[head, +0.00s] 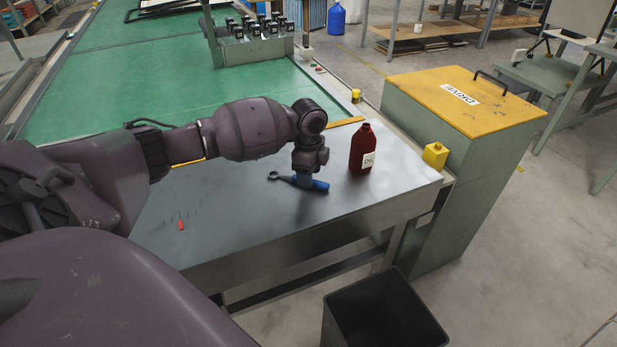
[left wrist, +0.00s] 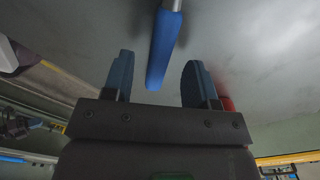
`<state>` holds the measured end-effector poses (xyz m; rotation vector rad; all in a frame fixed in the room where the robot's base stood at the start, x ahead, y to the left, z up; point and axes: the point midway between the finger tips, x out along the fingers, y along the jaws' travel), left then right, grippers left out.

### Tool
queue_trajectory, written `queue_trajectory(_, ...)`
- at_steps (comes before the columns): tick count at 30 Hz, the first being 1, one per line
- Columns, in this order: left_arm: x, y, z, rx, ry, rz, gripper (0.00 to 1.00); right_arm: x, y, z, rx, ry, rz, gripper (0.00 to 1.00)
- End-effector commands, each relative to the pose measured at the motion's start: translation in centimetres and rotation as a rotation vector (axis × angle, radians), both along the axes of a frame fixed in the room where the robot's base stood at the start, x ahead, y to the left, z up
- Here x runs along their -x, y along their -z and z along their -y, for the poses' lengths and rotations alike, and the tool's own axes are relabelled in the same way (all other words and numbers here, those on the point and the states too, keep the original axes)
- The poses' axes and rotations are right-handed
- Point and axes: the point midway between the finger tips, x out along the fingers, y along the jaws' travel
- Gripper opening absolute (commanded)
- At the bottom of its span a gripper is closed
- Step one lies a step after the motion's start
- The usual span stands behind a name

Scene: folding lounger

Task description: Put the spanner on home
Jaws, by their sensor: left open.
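The spanner (head: 273,176) lies on the grey metal table, with a grey ring end and a blue handle (head: 319,186). My left gripper (head: 307,180) is right over the spanner and partly hides its middle. In the left wrist view the blue handle (left wrist: 164,45) runs between the two spread fingers of my left gripper (left wrist: 157,72), with gaps on both sides. The left gripper is open and not closed on it. My right gripper is not in view. I cannot make out which spot is home.
A dark red bottle (head: 363,149) stands close right of the gripper. Several thin pins and a small red piece (head: 181,225) are at the table's left. A yellow-topped cabinet (head: 450,95) stands right of the table, and a black bin (head: 384,310) in front.

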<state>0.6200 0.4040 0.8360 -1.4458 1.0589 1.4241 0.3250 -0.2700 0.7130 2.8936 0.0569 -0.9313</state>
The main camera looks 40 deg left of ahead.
Motion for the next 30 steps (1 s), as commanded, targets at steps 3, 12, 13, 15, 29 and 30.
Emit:
queue_trajectory(3, -0.1, -3.0, -0.1, -0.001, 0.001, 0.010, 0.53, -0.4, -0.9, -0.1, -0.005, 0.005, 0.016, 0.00)
queue_trajectory(12, 0.0, -7.6, -0.1, -0.002, 0.001, 0.006, 0.53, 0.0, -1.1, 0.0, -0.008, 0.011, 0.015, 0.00)
queue_trajectory(13, 0.0, -7.9, -0.1, -0.002, 0.001, 0.005, 0.53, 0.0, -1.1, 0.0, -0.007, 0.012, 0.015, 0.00)
queue_trajectory(15, 0.0, -8.5, -0.1, -0.001, 0.000, 0.004, 0.53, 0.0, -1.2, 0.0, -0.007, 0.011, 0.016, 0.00)
queue_trajectory(29, -0.5, -8.9, 0.1, 0.012, -0.058, 0.031, 0.53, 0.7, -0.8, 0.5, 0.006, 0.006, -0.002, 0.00)
queue_trajectory(30, -1.1, -9.0, 0.1, 0.015, -0.092, 0.068, 0.53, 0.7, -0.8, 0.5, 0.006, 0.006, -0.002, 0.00)
